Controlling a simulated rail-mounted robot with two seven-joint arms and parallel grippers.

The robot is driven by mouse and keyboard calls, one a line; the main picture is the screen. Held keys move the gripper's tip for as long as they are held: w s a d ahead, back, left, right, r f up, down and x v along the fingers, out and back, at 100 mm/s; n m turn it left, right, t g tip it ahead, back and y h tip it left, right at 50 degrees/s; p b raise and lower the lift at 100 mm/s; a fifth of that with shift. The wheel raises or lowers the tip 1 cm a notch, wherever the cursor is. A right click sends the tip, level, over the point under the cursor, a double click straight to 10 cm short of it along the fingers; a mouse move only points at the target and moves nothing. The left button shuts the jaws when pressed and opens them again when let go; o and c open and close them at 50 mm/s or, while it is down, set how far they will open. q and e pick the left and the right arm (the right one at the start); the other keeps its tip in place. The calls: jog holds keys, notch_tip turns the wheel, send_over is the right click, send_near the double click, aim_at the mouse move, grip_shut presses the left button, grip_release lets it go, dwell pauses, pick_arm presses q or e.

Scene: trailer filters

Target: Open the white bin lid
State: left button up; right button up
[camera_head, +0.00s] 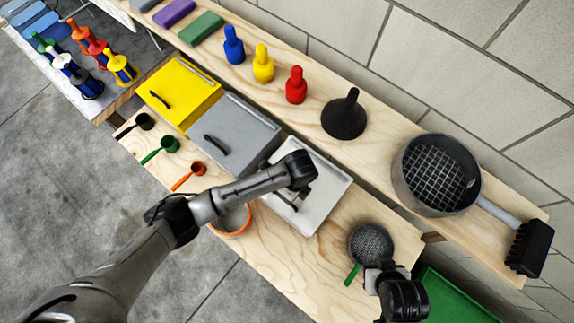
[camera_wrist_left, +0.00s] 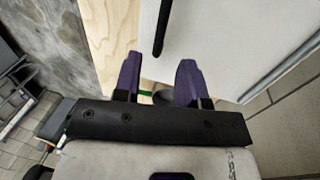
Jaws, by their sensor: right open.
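The white bin (camera_head: 325,205) stands in the right part of the row of three bins, and its lid looks shut. Its black lid handle (camera_head: 286,202) is partly hidden by my left arm. In the left wrist view, the white lid (camera_wrist_left: 215,35) and black handle (camera_wrist_left: 163,28) lie beyond the fingers. My left gripper (camera_wrist_left: 157,80) has its purple fingers apart with nothing held; the handle is ahead of them, not between them. In the head view its fingers are mostly hidden behind my wrist. My right gripper (camera_head: 372,278) is open at the lower right, beside the sieve.
A grey bin (camera_head: 235,130) and a yellow bin (camera_head: 180,88) stand left of the white one. A sieve (camera_head: 371,243) with a green handle lies right of it. The shelf behind holds bottles, a black funnel (camera_head: 345,115) and a grey pot (camera_head: 437,175). Scoops lie in front.

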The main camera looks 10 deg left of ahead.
pick_arm(q)
jog(key=shift+s+a+f, duration=0.1)
jog(key=shift+s+f, duration=0.05)
jog(key=shift+f, duration=0.7)
jog(key=shift+s+a+f, duration=0.1)
jog(key=shift+s+f, duration=0.05)
jog(key=shift+f, duration=0.65)
jog(key=shift+s+a+f, duration=0.1)
jog(key=shift+s+f, duration=0.05)
jog(key=shift+f, duration=0.7)
jog(key=shift+c, duration=0.4)
grip_shut()
jog(key=shift+r, duration=0.1)
